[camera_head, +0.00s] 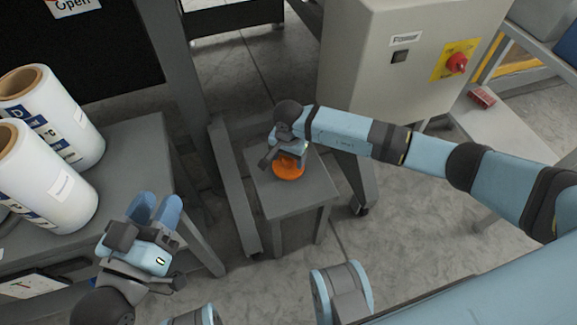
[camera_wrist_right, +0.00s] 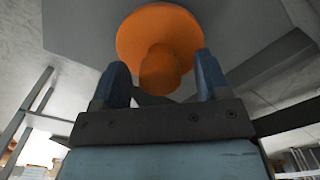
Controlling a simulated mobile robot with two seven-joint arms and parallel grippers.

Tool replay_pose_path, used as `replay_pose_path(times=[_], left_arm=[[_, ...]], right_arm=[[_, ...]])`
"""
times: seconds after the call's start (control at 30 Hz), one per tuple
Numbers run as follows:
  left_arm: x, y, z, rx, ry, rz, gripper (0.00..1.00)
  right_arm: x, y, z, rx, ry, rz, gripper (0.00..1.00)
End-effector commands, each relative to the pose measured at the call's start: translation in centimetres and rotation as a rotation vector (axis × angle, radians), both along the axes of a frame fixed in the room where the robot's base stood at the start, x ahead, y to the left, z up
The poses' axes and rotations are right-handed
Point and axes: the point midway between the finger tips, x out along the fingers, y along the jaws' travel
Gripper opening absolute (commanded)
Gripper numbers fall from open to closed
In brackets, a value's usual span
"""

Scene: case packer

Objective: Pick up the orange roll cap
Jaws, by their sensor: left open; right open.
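The orange roll cap (camera_head: 288,168) lies on a small grey stool (camera_head: 296,199) in the head view. In the right wrist view the cap (camera_wrist_right: 160,35) shows a wide round flange and a narrower stub that points toward my gripper. My right gripper (camera_wrist_right: 160,75) is open, with one blue finger on each side of the stub. I cannot tell whether the fingers touch it. In the head view my right arm hides part of the cap. My left gripper (camera_head: 156,207) is open and empty, near the grey table at the left, away from the cap.
White rolls (camera_head: 52,180) with brown cores stand on the grey table (camera_head: 150,150) at the left. A beige cabinet (camera_head: 375,60) with a red switch stands behind the stool. A red object (camera_head: 481,97) lies on a shelf at the right. Bare floor shows in front of the stool.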

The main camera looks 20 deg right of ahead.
Motion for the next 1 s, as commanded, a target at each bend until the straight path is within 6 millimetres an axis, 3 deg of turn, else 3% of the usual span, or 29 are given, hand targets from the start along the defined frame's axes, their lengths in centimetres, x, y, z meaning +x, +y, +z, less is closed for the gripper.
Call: replay_pose_path(times=[0.1, 0.33, 0.77, 1.0], left_arm=[[0.0, 0.0, 0.1, 0.0, -0.001, 0.0, 0.43], [0.0, 0.0, 0.1, 0.0, -0.001, 0.0, 0.43], [0.0, 0.0, 0.6, -0.006, -0.011, 0.003, 0.43], [-0.1, 0.2, 2.6, -0.038, -0.06, 0.023, 0.43]], right_arm=[[0.0, 0.0, 0.1, 0.0, 0.0, 0.0, 0.67], [0.0, 0.0, 0.1, 0.0, 0.0, 0.0, 0.14], [0.0, 0.0, 1.1, 0.001, -0.001, 0.001, 0.12], [0.1, 0.0, 5.3, 0.0, -0.004, 0.001, 0.12]])
